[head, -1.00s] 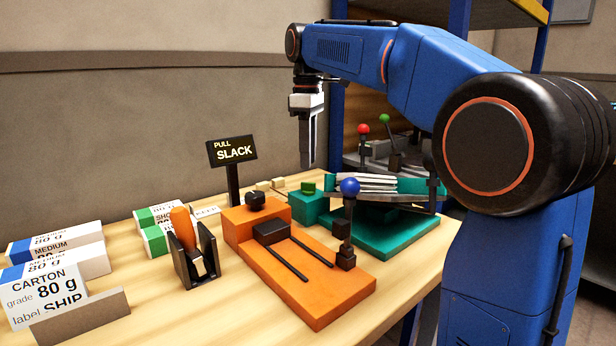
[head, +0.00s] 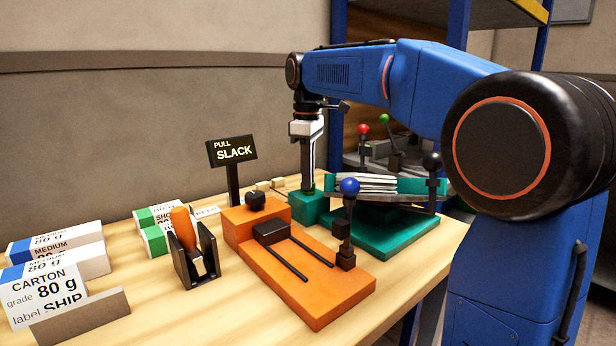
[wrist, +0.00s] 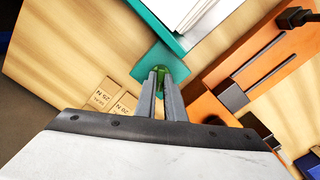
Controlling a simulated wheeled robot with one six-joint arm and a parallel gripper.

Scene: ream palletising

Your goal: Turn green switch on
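The green switch (wrist: 161,71) is a small green cap on a teal box, which stands at the left end of the teal fixture. My gripper (head: 308,190) points straight down onto this box (head: 309,208). Its fingertips (wrist: 160,76) are at the green cap and hide most of it in the head view. In the wrist view the two fingers are close together, with green showing in the narrow gap between them. I cannot tell whether the fingers touch the cap or whether it is pressed.
An orange fixture (head: 318,290) with a blue-knobbed lever (head: 349,187) stands just in front. A tray with white sheets (head: 370,185) is close on the right.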

